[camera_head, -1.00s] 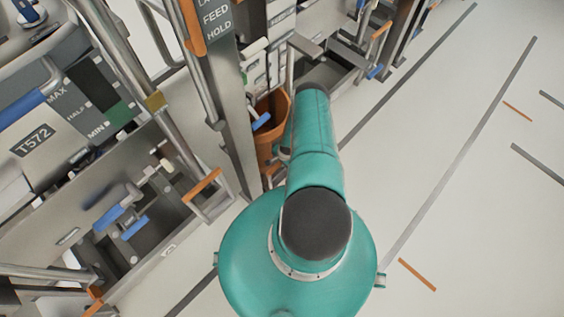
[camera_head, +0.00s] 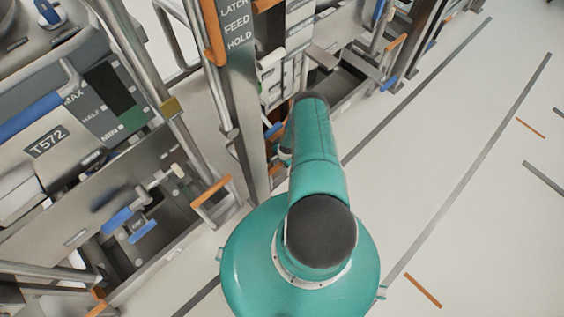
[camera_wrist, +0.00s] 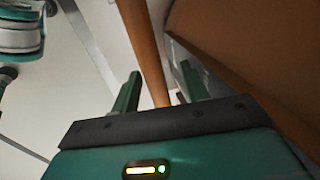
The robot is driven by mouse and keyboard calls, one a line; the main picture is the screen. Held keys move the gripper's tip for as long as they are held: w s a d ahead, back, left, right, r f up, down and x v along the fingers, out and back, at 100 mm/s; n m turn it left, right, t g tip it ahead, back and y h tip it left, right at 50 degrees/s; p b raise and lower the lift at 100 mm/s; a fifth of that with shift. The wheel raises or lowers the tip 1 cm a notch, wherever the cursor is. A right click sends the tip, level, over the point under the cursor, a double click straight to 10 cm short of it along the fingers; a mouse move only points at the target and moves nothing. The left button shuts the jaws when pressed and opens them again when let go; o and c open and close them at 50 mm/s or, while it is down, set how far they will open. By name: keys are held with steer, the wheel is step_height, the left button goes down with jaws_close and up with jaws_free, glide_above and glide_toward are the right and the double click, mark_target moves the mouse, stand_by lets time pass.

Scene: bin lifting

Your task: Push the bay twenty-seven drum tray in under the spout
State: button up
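My gripper (camera_wrist: 160,70) is open in the wrist view, its two teal fingers apart. An orange bar (camera_wrist: 143,40) runs lengthwise in the gap between them; I cannot tell whether they touch it. A large orange-brown surface (camera_wrist: 245,55) fills the right side. In the head view my teal arm hides the gripper. A little orange (camera_head: 275,129) shows left of the arm, between it and the post. No bay twenty-seven label is readable, so I cannot tell which tray carries it. A grey tray with an orange handle (camera_head: 212,192) stands open at lower left.
A grey post (camera_head: 240,95) marked FEED and HOLD rises just left of my arm. Another open grey tray (camera_head: 345,85) lies beyond my arm. The pale floor (camera_head: 470,190) at right is clear, with painted lines.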

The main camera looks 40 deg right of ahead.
steer(key=shift+s, duration=0.15)
steer(key=v, duration=1.3)
steer(key=shift+r, duration=0.4)
steer(key=shift+s, duration=0.1)
